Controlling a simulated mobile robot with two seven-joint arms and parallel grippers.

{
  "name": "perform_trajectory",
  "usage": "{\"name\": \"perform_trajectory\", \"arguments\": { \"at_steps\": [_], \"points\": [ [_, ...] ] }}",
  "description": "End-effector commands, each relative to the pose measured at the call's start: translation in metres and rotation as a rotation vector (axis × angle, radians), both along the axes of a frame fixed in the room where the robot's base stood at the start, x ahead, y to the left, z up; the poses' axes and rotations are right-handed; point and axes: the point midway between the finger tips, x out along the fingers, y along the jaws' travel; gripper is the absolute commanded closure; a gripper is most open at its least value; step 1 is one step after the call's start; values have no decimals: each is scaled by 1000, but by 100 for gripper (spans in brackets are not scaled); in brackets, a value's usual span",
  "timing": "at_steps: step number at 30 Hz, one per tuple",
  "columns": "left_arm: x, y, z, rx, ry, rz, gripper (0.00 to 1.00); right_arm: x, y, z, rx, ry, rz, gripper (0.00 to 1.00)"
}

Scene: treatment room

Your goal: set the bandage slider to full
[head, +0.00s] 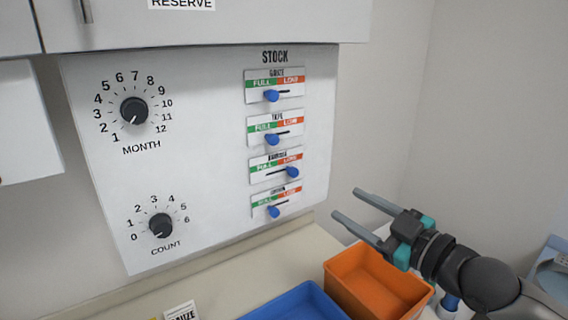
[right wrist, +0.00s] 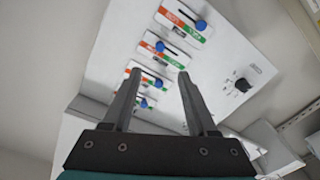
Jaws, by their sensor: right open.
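The STOCK panel (head: 215,190) on the wall has several sliders with blue knobs, each with green FULL at left and red LOW at right. The third from the top seems to be the bandage slider (head: 275,168), though its label is blurred. Its blue knob (head: 292,172) sits at the right, under LOW. In the right wrist view the panel appears turned over, and this knob (right wrist: 160,47) is on the red side. My right gripper (head: 345,202) is open and empty, right of the sliders and apart from them. Its fingers (right wrist: 159,74) point toward the panel. My left gripper is out of view.
The other slider knobs, gauze (head: 271,96), tape (head: 272,139) and the lowest (head: 273,211), sit nearer FULL. MONTH (head: 134,111) and COUNT (head: 161,225) dials are at left. An orange bin (head: 345,290) and blue bin (head: 300,298) stand below on the counter.

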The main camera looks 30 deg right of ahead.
Motion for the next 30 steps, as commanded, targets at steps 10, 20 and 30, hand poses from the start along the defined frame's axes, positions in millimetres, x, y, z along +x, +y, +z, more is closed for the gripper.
{"name": "perform_trajectory", "arguments": {
  "at_steps": [10,20,30],
  "points": [
    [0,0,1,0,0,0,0,19,2,1,1,-5,0,42],
    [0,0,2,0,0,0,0,47,6,1,1,-4,0,42],
    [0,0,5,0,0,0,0,79,10,2,-1,-2,0,42]
  ]
}}
